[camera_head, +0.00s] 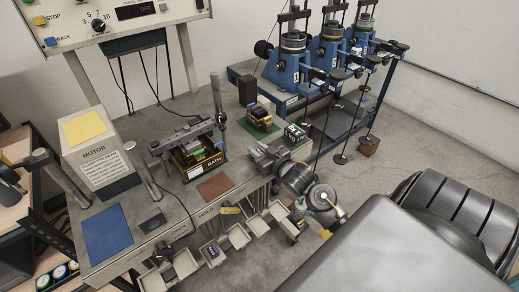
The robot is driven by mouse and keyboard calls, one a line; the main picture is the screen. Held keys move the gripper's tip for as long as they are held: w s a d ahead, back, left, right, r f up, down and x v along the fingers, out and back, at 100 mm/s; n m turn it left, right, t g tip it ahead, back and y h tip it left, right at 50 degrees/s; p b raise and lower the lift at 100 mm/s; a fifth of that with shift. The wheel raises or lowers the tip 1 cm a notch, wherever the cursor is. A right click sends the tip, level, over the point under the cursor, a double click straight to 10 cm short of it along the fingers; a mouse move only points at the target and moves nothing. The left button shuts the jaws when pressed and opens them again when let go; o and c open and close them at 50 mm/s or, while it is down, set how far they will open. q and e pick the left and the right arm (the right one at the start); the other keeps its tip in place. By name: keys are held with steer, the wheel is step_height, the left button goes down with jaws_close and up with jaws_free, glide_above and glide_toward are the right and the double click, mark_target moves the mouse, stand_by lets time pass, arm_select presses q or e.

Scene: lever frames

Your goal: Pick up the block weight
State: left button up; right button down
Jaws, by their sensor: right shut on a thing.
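My right gripper (306,213) is low at the front right of the bench, by the small pale bins. It is shut on a small grey piece (299,203), seemingly the block weight. The piece is small and partly covered by the fingers, so its full shape and any gap beneath it cannot be told. My left gripper is not clearly in view.
A grey bench carries a motor box (98,157), a blue mat (107,232), a brown mat (214,187) and a bath assembly (197,160). Pale bins (238,237) line its front edge. Blue lever frames (285,70) with hanging rods stand behind. A brown block (368,146) sits below them.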

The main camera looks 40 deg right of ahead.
mark_target(259, 149)
steer(key=shift+r, duration=0.1)
steer(key=shift+r, duration=0.5)
steer(key=r, duration=0.1)
steer(key=r+b, duration=0.1)
steer(key=shift+s+r, duration=0.2)
steer(key=shift+r, duration=0.15)
steer(key=s+d+r+p, duration=0.2)
steer(key=s+r+p, duration=0.1)
steer(key=s+r, duration=0.6)
steer(key=s, duration=0.4)
steer(key=shift+s+d, duration=0.2)
